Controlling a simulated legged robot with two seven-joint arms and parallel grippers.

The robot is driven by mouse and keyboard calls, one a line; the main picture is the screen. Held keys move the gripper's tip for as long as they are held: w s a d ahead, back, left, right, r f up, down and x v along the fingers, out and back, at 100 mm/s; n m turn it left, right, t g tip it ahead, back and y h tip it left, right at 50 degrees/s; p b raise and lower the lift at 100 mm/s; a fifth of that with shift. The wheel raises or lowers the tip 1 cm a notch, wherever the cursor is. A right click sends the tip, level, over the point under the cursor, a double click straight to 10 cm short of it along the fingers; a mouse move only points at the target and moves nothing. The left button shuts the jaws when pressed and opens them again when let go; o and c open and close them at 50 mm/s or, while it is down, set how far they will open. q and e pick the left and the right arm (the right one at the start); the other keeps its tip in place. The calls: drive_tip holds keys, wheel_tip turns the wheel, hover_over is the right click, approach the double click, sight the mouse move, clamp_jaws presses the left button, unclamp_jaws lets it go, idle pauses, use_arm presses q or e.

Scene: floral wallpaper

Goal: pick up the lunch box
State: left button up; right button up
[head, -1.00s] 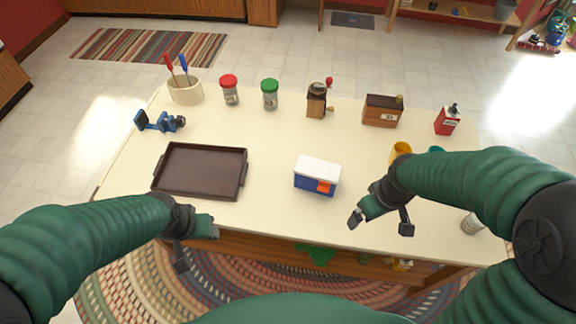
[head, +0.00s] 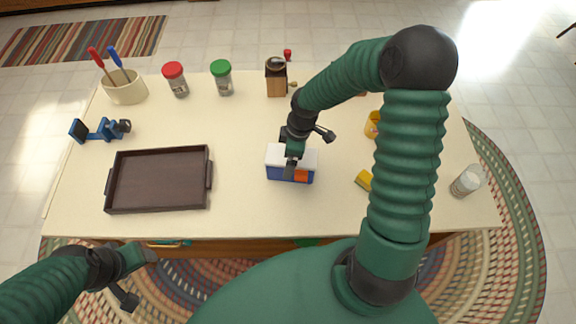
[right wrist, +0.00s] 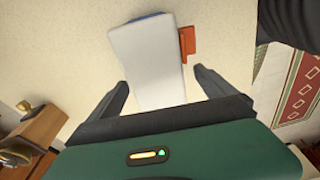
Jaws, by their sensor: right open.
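The lunch box (head: 305,162), white-lidded and blue with an orange latch, stands on the cream table near its front middle. In the right wrist view its white lid (right wrist: 150,65) lies ahead of and between the spread fingers, with the orange latch on its right side. My right gripper (head: 309,152) is open above the lunch box; one finger hides part of it in the head view. It also shows in the right wrist view (right wrist: 160,82), holding nothing. My left gripper (head: 141,279) is open and empty, off the table's front edge at lower left.
A dark brown tray (head: 160,180) lies left of the lunch box. A yellow sponge (head: 364,180), a yellow mug (head: 373,126) and a glass jar (head: 466,181) are to the right. Shakers and a grinder (head: 276,78) stand at the back.

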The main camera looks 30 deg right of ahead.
drive_tip(key=f, duration=0.6)
drive_tip(key=shift+w+d+b, duration=0.15)
drive_tip(key=shift+d+b, duration=0.1)
drive_tip(key=shift+b, duration=0.1)
drive_tip(key=shift+w+a+f, duration=0.1)
drive_tip(key=shift+f, duration=0.1)
drive_tip(key=shift+a, duration=0.15)
drive_tip(key=shift+c, duration=1.5)
drive_tip(key=c, duration=1.2)
drive_tip(key=shift+c, duration=0.7)
drive_tip(key=shift+r, duration=0.15)
